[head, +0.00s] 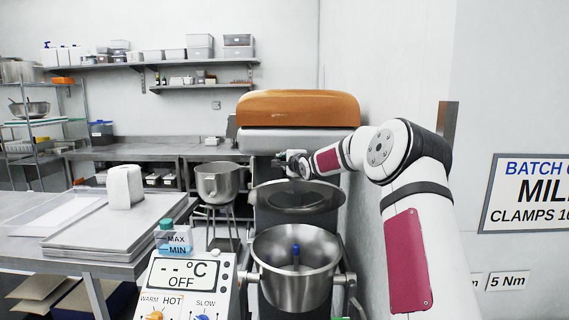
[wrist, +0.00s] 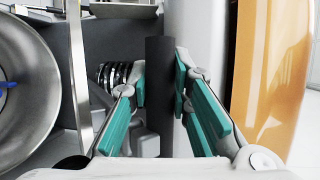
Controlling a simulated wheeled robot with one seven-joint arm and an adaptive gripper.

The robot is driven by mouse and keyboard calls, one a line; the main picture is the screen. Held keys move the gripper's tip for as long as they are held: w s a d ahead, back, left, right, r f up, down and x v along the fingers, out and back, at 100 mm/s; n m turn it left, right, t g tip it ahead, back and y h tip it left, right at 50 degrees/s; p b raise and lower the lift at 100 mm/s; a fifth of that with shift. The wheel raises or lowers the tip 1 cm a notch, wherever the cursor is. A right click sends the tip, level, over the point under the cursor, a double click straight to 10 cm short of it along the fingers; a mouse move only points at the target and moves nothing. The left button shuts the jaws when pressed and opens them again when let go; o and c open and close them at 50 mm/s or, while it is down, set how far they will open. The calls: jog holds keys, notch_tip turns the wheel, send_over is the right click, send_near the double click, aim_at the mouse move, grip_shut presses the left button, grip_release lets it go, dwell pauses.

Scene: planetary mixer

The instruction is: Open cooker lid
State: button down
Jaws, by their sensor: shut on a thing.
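The cooker bowl (head: 272,278) is a steel pot at the bottom middle of the head view. Its top is uncovered, with a blue-tipped part (head: 296,252) inside. A grey round lid (head: 295,207) shows above and behind the bowl, apart from its rim, below the orange-topped mixer head (head: 300,108). My gripper (head: 285,161) is at the front of that head, above the lid. In the wrist view, my gripper's teal fingers (wrist: 161,84) are shut on a dark bar (wrist: 160,60), apparently a handle. How the bar joins the lid is hidden.
A control panel (head: 182,283) stands left of the bowl. A steel table (head: 25,233) with trays is at left, and another bowl (head: 219,182) stands on a stool behind. A white wall (head: 400,80) is close on the right.

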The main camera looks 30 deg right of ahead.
jog(key=shift+r, duration=0.1)
jog(key=c, duration=1.4)
grip_release()
jog(key=shift+c, duration=0.2)
jog(key=shift+s, duration=0.15)
jog(key=v, duration=1.1)
jog(key=shift+s, duration=0.35)
jog(key=shift+a, duration=0.2)
